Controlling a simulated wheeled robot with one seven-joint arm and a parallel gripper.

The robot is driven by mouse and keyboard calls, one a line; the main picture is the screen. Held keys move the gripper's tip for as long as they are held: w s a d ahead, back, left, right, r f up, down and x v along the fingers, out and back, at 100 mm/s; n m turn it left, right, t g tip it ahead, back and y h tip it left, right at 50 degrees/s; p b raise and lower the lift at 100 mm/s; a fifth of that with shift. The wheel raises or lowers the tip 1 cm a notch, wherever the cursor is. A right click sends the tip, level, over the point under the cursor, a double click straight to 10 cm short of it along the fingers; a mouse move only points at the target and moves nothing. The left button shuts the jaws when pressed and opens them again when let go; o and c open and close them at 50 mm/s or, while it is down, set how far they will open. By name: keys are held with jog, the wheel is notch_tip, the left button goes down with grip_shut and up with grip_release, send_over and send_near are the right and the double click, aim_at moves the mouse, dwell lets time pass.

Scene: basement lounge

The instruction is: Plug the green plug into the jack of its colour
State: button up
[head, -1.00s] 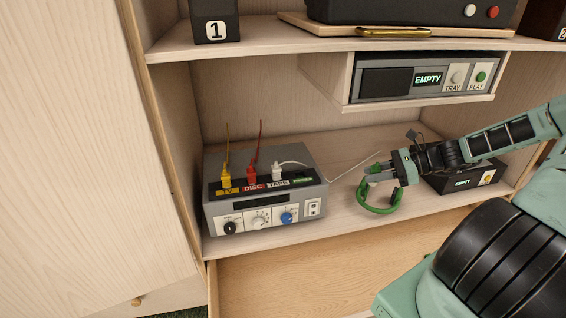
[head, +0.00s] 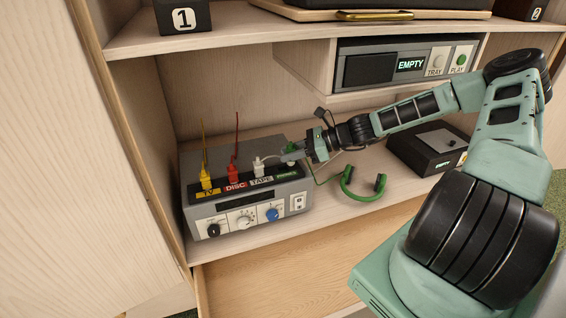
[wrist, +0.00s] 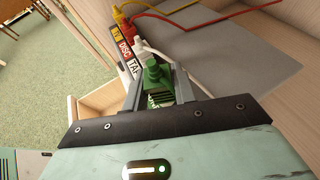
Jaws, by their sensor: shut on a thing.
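The green plug (wrist: 153,73) is held between the two fingers of my gripper (wrist: 158,90) in the wrist view. In the head view my gripper (head: 290,155) is at the right end of the grey box (head: 240,205), over the green-labelled spot (head: 296,175) on its top front edge. Only a bit of the plug's green shows there, and the green jack itself is hidden. I cannot tell whether plug and jack touch. A yellow plug (head: 206,179), a red plug (head: 233,173) and a white plug (head: 259,167) stand in the box's TV, DISC and TAPE places.
Green headphones (head: 362,194) lie on the shelf right of the box, with a green cord running towards my gripper. A black box (head: 425,150) stands farther right. A player (head: 405,65) hangs above. An open drawer (head: 290,270) is below. The white plug is close beside my fingers.

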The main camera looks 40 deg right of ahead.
jog(key=shift+w+a, duration=0.65)
jog(key=shift+a, duration=0.15)
jog(key=shift+f, duration=0.15)
notch_tip(320, 180, down, 3)
jog(key=shift+f, duration=0.15)
jog(key=o, duration=1)
jog(key=v, duration=1.2)
